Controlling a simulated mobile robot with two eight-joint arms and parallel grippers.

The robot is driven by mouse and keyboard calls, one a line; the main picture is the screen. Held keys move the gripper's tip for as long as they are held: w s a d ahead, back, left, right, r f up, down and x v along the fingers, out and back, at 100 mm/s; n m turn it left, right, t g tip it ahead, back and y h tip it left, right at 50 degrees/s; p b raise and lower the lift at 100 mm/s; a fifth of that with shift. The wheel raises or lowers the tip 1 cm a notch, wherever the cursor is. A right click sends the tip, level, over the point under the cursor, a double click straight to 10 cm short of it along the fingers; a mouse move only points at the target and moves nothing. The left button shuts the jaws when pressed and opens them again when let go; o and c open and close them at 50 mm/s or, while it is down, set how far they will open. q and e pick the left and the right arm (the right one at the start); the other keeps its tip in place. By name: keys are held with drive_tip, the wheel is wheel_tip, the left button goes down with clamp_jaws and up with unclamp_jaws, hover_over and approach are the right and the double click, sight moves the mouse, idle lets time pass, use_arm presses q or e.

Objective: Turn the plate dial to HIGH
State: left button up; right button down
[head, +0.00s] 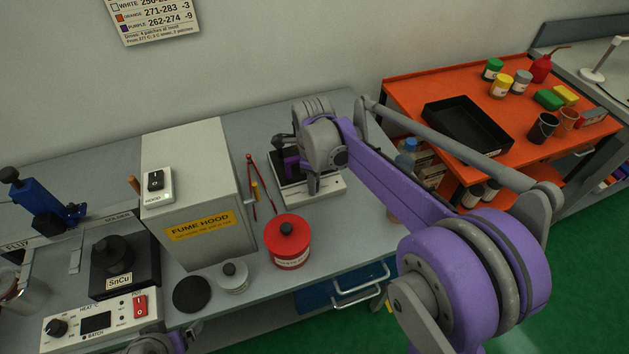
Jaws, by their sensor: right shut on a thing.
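The plate (334,188) is a low white unit with a black top, standing toward the back right of the grey bench. My right gripper (312,186) is over its front part, with the purple and grey arm coming in from the right. The gripper is shut on the plate dial. The dial itself is hidden behind the fingers and wrist, so its setting cannot be read. My left gripper is not in view; only a bit of my left arm shows at the bottom edge.
A red lidded jar (288,256) stands in front of the plate. The fume hood (190,200) rises to its left, with red tongs (252,188) between them. The solder pot (121,264) is at lower left. An orange bench (400,82) stands at right.

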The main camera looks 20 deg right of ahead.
drive_tip(key=m, duration=0.4)
drive_tip(key=shift+m, duration=2)
drive_tip(key=c, duration=0.6)
unclamp_jaws()
drive_tip(key=r, duration=1)
drive_tip(key=shift+a+r+p, duration=0.25)
drive_tip(key=shift+r+p, duration=0.15)
